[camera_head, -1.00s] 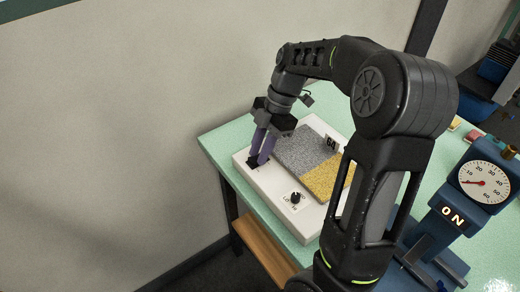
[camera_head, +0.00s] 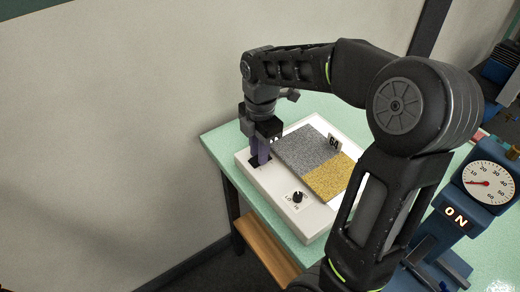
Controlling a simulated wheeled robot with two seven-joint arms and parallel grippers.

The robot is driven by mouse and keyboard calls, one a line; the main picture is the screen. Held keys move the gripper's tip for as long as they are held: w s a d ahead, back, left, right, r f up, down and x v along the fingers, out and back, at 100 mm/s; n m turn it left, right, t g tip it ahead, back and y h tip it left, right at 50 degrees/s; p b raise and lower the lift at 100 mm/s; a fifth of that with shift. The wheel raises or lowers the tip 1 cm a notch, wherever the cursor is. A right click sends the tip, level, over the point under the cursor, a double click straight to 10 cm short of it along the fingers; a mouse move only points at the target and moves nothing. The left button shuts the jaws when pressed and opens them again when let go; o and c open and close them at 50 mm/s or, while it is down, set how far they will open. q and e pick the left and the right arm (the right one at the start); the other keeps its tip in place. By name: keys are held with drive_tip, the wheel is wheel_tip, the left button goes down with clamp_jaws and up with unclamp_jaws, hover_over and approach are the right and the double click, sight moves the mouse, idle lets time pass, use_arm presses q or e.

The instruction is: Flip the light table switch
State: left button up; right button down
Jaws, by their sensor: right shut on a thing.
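The light table (camera_head: 303,222) is a low white box on the green tabletop. A small black switch (camera_head: 254,165) sits at its left corner, mostly hidden by the fingers. My right gripper (camera_head: 261,160) points down there, its purple fingers shut on the switch. I cannot tell which way the switch is set. My left gripper is not in view.
A black knob (camera_head: 297,197) is on the near side of the light table. A grey and yellow sample (camera_head: 311,151) with a "64" tag (camera_head: 333,142) lies on it. A blue dial gauge (camera_head: 487,183) showing "ON" stands right. My right arm crosses the middle.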

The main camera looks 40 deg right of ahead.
drive_tip(key=c, duration=1.2)
unclamp_jaws()
drive_tip(key=shift+c, duration=0.2)
wheel_tip(320, 180, up, 8)
drive_tip(key=shift+d+f, duration=0.1)
